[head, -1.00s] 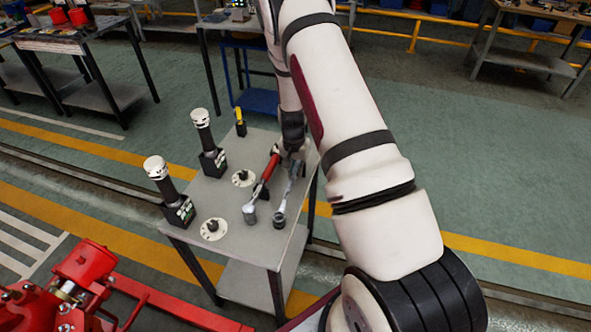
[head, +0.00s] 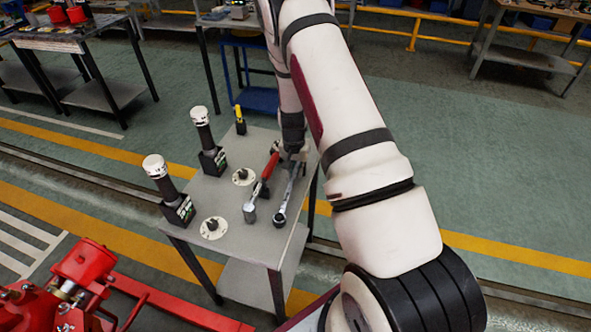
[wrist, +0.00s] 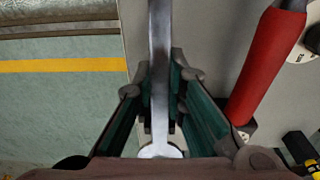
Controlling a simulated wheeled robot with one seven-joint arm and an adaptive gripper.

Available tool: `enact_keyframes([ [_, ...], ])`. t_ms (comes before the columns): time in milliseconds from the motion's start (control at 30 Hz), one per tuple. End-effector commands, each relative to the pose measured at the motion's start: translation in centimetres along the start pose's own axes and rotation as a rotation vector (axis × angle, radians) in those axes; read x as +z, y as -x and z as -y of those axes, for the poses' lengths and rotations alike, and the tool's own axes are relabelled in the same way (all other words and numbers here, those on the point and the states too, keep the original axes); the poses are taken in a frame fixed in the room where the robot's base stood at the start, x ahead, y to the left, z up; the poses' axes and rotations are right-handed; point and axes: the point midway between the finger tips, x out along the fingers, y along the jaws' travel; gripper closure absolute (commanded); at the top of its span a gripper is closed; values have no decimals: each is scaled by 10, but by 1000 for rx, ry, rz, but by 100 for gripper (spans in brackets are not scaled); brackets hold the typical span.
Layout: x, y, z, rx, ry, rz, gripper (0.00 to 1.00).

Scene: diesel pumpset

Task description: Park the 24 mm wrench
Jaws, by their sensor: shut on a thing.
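The wrench (head: 289,192) is a long silver-grey tool near the right edge of the grey table (head: 245,249). Its ring-like head points toward the near side. My gripper (head: 293,155) is over its far end, partly hidden by my arm. In the wrist view, my gripper (wrist: 160,102) is shut on the wrench shaft (wrist: 159,45), with one finger on each side. The wrench lies at or just above the tabletop; I cannot tell if it touches. No size mark is readable.
A red-handled tool (head: 270,166) lies close to the left of the wrench, and shows in the wrist view (wrist: 265,65). Two round white discs (head: 214,228) and two black posts with white caps (head: 155,166) stand further left. A red machine (head: 82,270) is at lower left.

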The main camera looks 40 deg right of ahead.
Motion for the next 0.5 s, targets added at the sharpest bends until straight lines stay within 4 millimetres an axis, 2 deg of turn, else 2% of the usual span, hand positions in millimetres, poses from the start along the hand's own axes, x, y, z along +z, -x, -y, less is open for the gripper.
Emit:
enact_keyframes([
  [400,1,-8,0,0,0,0,100],
  [433,1,-7,0,0,0,0,84],
  [500,1,-7,0,0,0,0,68],
])
